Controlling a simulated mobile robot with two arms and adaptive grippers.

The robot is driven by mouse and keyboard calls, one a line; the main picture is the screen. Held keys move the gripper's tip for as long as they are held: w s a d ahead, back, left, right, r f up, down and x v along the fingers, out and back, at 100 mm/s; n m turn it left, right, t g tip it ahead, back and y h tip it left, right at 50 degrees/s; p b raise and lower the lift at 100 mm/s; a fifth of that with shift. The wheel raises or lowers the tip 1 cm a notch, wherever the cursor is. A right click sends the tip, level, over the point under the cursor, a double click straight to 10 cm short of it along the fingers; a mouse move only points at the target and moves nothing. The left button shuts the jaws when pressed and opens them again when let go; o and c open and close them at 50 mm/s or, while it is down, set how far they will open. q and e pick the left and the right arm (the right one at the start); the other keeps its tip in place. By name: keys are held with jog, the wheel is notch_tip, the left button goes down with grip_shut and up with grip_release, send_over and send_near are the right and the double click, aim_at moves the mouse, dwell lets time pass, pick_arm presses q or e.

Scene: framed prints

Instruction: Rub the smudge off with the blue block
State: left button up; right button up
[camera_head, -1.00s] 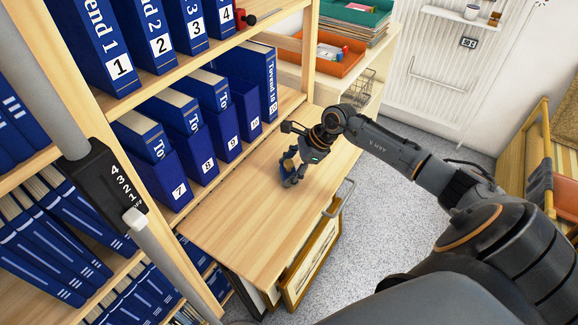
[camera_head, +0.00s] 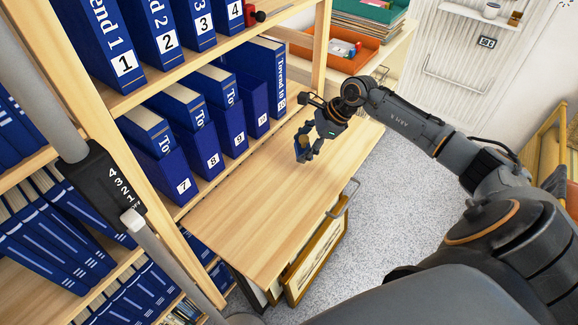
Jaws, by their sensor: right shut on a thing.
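My right gripper (camera_head: 304,154) hangs from my right arm over the far half of the pale wooden board (camera_head: 262,210). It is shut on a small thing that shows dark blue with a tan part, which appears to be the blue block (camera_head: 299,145). The fingers hide much of it. I cannot tell whether it touches the board or is held just above it. I cannot make out a smudge on the board. My left gripper is not in view.
Blue numbered binders (camera_head: 213,160) stand on the shelf along the board's left side. Framed prints (camera_head: 318,258) lean below its right edge, near a metal handle (camera_head: 344,197). Orange (camera_head: 340,46) and green (camera_head: 370,12) trays stand at the back. Carpet lies right.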

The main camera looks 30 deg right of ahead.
jog(key=shift+a+r+p, duration=0.1)
jog(key=shift+r+p, duration=0.25)
jog(key=shift+r, duration=0.9)
